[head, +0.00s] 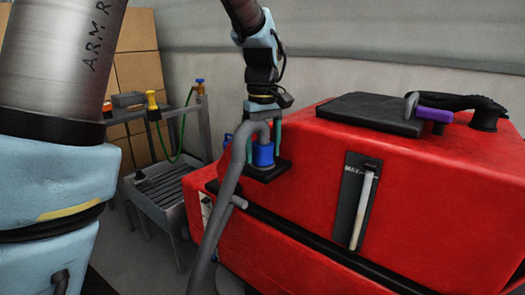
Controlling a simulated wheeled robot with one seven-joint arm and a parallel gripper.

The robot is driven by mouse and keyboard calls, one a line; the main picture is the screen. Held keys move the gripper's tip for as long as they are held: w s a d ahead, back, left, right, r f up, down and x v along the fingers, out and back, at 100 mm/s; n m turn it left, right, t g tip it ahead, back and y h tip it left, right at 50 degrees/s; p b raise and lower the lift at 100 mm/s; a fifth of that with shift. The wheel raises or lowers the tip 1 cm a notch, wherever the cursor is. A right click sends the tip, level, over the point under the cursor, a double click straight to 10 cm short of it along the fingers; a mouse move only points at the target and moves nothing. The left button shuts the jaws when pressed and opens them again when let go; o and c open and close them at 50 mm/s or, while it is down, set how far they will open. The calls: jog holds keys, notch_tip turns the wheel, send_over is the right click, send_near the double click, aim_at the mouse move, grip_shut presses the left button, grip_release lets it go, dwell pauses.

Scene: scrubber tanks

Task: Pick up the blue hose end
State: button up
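The blue hose end (263,156) sits upright on a black plate at the near left corner of the red scrubber tank (430,190). A grey hose (221,205) arches over from it and hangs down the tank's left side. My gripper (264,146) points down directly above the blue hose end. Its two green fingers are apart, one on each side of the grey hose and the top of the blue part. I cannot tell whether they touch it. The lower fingertips are partly hidden by the hose and blue part.
A purple hose end (435,114) with a black hose lies on the tank top beside a black lid (368,112). A level gauge (363,205) is on the front. At left stand a grey sink (165,195), yellow-topped and blue-topped fittings with a green hose, and cardboard boxes (139,72).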

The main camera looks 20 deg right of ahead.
aim_at(262, 143)
grip_shut()
dwell(0.4)
notch_tip(262, 143, up, 10)
jog(key=shift+f+b, duration=0.1)
jog(key=shift+b, duration=0.5)
notch_tip(262, 143, up, 3)
jog(key=p, duration=0.3)
jog(key=a, duration=0.1)
jog(key=s+a, duration=0.1)
jog(key=a, duration=0.1)
jog(key=s+a+b, duration=0.1)
jog(key=shift+s+a, duration=0.2)
jog(key=shift+s, duration=0.05)
jog(key=shift+r, duration=0.2)
